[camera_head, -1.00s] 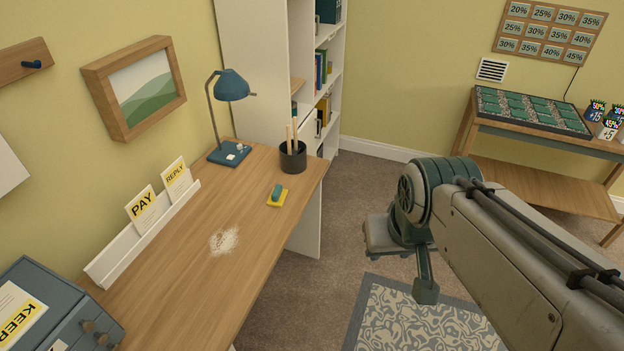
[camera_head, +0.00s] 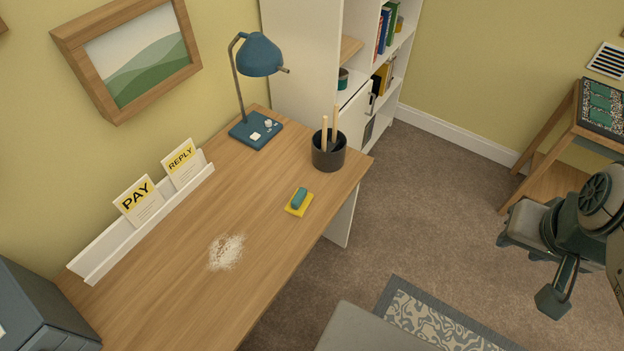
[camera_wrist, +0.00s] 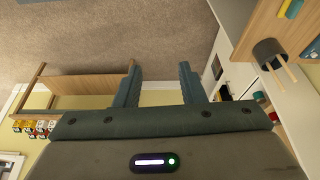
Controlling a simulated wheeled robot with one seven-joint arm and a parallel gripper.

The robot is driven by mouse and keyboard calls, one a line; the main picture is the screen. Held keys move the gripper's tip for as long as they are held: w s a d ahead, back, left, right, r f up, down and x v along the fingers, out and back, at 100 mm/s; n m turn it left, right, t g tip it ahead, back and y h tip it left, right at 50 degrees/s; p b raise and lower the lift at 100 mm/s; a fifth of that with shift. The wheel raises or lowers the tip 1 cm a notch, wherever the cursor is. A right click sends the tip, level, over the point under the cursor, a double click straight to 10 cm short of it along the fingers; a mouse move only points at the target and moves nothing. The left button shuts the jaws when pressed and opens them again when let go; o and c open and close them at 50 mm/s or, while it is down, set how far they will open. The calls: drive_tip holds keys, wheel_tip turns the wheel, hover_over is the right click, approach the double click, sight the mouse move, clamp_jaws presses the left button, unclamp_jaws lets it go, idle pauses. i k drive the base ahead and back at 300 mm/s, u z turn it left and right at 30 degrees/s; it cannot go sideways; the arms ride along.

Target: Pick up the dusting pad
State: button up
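The dusting pad (camera_head: 299,203) is a small yellow pad with a teal grip on top. It lies flat on the wooden desk (camera_head: 190,295), in front of the dark pen cup (camera_head: 328,152). In the wrist view a yellow and teal piece, which looks like the pad (camera_wrist: 286,9), shows at the top right edge. My gripper (camera_wrist: 161,85) is open, with its two teal fingers apart and nothing between them. My arm is at the right edge of the head view, off the desk and well apart from the pad.
Pale powder (camera_head: 226,251) is spread on the desk left of the pad. A blue lamp (camera_head: 257,130) and a white card rack (camera_head: 150,225) stand along the wall side. A white bookcase (camera_head: 300,70) stands behind. Carpet (camera_head: 430,190) lies open right of the desk.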

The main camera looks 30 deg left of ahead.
sight(299, 202)
drive_tip(key=u, duration=0.5)
drive_tip(key=i, duration=0.85)
drive_tip(key=u, duration=0.65)
